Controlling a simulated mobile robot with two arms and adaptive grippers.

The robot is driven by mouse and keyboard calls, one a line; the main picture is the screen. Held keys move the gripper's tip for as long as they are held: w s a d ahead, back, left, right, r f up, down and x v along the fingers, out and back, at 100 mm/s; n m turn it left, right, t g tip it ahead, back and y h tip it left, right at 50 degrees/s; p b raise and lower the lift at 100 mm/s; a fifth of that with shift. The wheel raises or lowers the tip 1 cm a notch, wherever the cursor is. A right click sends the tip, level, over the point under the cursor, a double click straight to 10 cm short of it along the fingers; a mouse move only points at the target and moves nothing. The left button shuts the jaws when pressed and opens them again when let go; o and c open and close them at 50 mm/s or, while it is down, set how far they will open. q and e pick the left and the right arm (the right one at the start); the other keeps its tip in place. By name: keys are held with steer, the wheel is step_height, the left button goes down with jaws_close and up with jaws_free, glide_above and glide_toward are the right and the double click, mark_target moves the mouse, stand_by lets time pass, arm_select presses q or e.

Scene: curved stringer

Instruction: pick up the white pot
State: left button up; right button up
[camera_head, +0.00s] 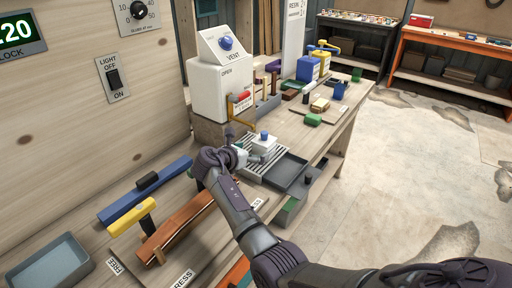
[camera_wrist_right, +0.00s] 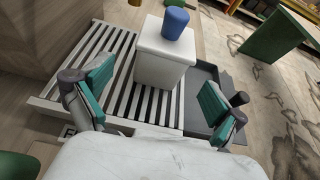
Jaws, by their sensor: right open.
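The white pot (camera_head: 264,146) is a small white block-shaped vessel with a blue knob (camera_head: 264,135) on top. It stands upright on a slatted rack on the bench. In the right wrist view the white pot (camera_wrist_right: 160,62) is just beyond the fingertips, between the lines of the two teal finger pads. My right gripper (camera_head: 246,157) is beside the pot in the head view. The right gripper (camera_wrist_right: 154,98) is open, with only the slatted rack visible between its pads. My left gripper is not in view.
The slatted rack (camera_wrist_right: 118,45) lies under the pot. A dark grey tray (camera_head: 284,173) is to its right. A white box marked VENT (camera_head: 222,92) stands behind. A yellow-handled tool (camera_head: 132,218), a blue bar (camera_head: 145,190) and a brown curved piece (camera_head: 172,226) lie at front left.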

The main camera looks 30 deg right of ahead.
mark_target(260, 149)
steer(key=shift+w+d+f, duration=0.1)
steer(key=shift+d+f, duration=0.05)
steer(key=shift+d, duration=0.35)
steer(key=shift+x, duration=0.95)
steer(key=x, duration=0.3)
steer(key=shift+w+d+f, duration=0.15)
steer(key=shift+w+d, duration=0.05)
steer(key=shift+w+d+f, duration=0.1)
steer(key=shift+d+f, duration=0.05)
steer(key=shift+d, duration=0.2)
steer(key=shift+c, duration=0.2)
steer(key=c, duration=1.6)
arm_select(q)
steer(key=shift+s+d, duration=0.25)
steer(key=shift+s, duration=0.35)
arm_select(e)
jaws_close()
